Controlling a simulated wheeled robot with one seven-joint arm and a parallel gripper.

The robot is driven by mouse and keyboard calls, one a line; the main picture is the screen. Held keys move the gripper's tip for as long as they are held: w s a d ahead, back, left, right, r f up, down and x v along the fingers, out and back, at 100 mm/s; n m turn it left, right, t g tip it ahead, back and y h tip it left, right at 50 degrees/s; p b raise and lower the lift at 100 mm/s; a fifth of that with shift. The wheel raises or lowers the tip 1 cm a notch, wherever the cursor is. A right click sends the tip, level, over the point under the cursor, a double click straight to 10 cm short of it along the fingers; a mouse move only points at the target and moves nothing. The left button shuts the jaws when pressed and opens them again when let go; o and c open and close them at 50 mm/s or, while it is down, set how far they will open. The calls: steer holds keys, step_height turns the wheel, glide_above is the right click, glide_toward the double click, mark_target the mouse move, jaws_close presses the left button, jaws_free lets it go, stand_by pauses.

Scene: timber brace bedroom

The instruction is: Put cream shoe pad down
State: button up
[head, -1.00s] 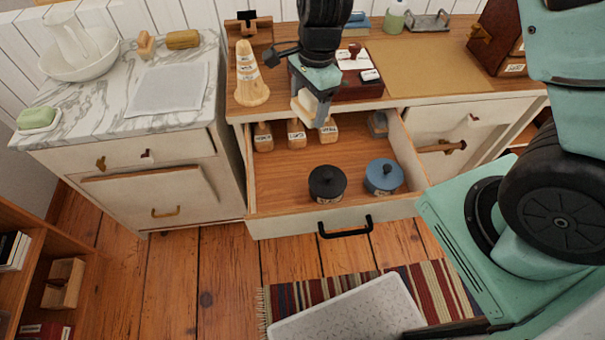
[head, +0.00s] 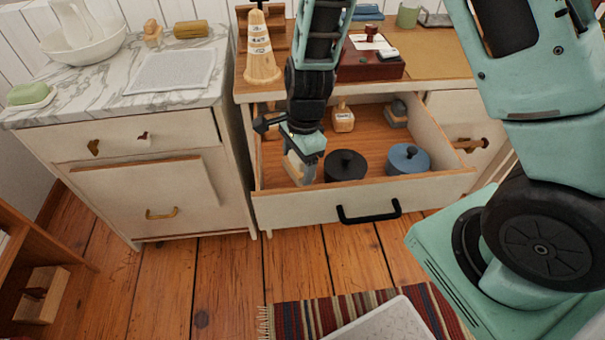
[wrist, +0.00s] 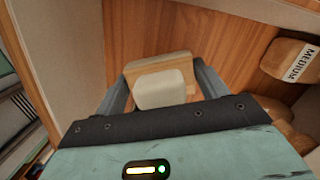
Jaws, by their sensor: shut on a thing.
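The cream shoe pad (wrist: 160,90) has a pale pad face and a wooden back. It sits between the two fingers of my gripper (wrist: 160,88), which is shut on it. In the head view my gripper (head: 304,168) points down at the front left of the open drawer (head: 300,209), left of the black lidded pot. The pad (head: 292,167) shows partly there, with the rest hidden by the gripper. I cannot tell whether it touches the drawer floor.
The drawer also holds a black pot (head: 346,165), a blue pot (head: 408,158), a labelled wooden block (head: 343,118) and a grey-topped block (head: 396,115). A block marked MEDIUM (wrist: 290,60) lies to the right in the wrist view. Bare drawer floor surrounds the pad.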

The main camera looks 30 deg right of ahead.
mark_target(298, 175)
steer(key=shift+f+b, duration=0.45)
steer(key=shift+f, duration=1.55)
steer(key=shift+f, duration=0.1)
steer(key=o, duration=1.1)
steer(key=r+p, duration=0.1)
steer(key=r, duration=0.3)
steer(key=d+r+p, duration=0.1)
steer(key=r, duration=0.3)
steer(key=r+p, duration=0.1)
steer(key=r, duration=0.3)
steer(key=shift+d, duration=0.2)
steer(key=s+a+r+n, duration=0.2)
steer(key=s+r+n, duration=0.2)
steer(key=s+n, duration=0.2)
steer(key=s+a+r+n, duration=0.3)
steer(key=s+n, duration=0.4)
steer(key=n, duration=0.3)
steer(key=s+a+r+n, duration=0.2)
steer(key=s+r+n, duration=0.3)
steer(key=s+n, duration=0.2)
steer(key=shift+a+r+n+h, duration=0.1)
steer(key=shift+a+n+h, duration=0.1)
steer(key=shift+n, duration=0.3)
steer(key=shift+a+r+n+h, duration=0.1)
steer(key=shift+n+h, duration=0.1)
steer(key=shift+n, duration=0.3)
